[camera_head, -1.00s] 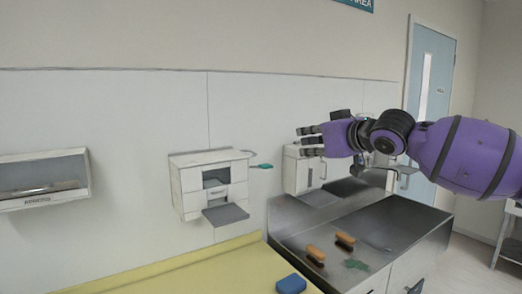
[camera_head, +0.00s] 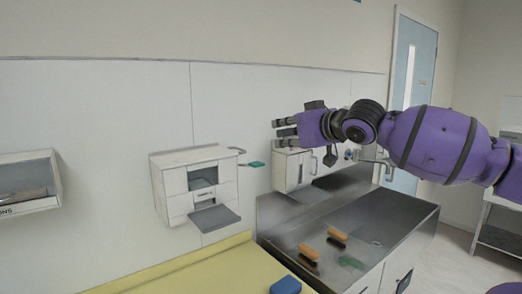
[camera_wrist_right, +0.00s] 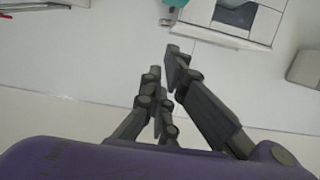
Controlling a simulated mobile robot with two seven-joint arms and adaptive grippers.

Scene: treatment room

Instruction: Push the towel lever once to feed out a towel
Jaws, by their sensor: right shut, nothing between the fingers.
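The towel dispenser (camera_head: 172,188) is a white box on the wall, with a dark opening and a grey tray at its front. Its lever (camera_head: 256,164) sticks out on the right side and ends in a green pad. My right gripper (camera_head: 278,132) is shut and empty, pointing left, above and to the right of the green pad in the picture, apart from it. In the right wrist view the gripper (camera_wrist_right: 163,63) has the dispenser (camera_wrist_right: 232,18) beyond its fingertips, with part of the green pad (camera_wrist_right: 175,3) at the top edge. My left gripper is out of view.
A second white wall box (camera_head: 283,170) hangs below my right gripper in the picture. A blue block (camera_head: 286,286) lies by the yellow counter (camera_head: 205,273). Another wall box (camera_head: 28,205) is at left.

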